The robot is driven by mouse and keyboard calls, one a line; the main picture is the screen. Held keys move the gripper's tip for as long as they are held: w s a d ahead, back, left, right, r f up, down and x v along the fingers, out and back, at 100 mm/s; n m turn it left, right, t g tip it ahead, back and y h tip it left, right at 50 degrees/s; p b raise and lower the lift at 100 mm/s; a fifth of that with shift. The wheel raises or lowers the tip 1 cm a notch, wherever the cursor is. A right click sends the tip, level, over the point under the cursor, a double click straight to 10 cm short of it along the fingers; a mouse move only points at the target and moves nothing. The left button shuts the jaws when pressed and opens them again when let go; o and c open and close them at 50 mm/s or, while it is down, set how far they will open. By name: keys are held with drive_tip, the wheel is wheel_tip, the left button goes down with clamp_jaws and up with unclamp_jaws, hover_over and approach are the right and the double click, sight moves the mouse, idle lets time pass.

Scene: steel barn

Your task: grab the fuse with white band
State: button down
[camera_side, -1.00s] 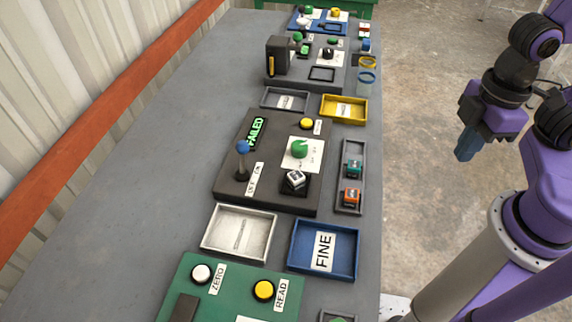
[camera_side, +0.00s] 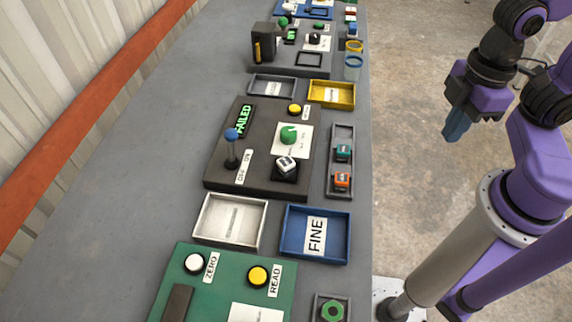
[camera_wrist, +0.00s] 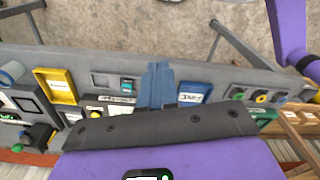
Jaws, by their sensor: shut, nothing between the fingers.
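A white block with dark marks (camera_side: 286,164) sits in a dark holder on the dark panel (camera_side: 222,178). These look like fuses, but I cannot make out which has a white band. My gripper (camera_side: 456,127), with blue fingers, is shut and empty, out over the floor to the right of the bench. In the wrist view my gripper (camera_wrist: 158,72) shows its fingers together, with the teal block (camera_wrist: 127,87) to their left.
The dark panel carries a blue-topped lever (camera_side: 232,134), a green knob (camera_side: 289,134) and a lit FAILED display (camera_side: 245,121). A blue FINE tray (camera_side: 343,246), a white tray (camera_side: 201,228) and a yellow tray (camera_side: 351,101) lie nearby. The bench's left side is clear.

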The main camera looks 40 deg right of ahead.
drive_tip(key=c, duration=0.7)
unclamp_jaws()
drive_tip(key=w+a+f+n+t+y, duration=0.1)
drive_tip(key=w+a+f+t+y, duration=0.15)
drive_tip(key=w, duration=0.95)
drive_tip(key=w+a+f+n+t+y, duration=0.1)
drive_tip(key=w+a+n+t+y, duration=0.2)
drive_tip(key=w, duration=0.9)
drive_tip(key=n+g+y, duration=0.1)
drive_tip(key=g+y, duration=0.5)
approach(286, 161)
drive_tip(key=shift+s+x, duration=0.25)
drive_tip(key=shift+x, duration=0.95)
drive_tip(key=shift+w+x, duration=0.1)
drive_tip(key=shift+x, duration=1.25)
drive_tip(key=shift+w+x, duration=0.15)
drive_tip(key=shift+x, duration=1.2)
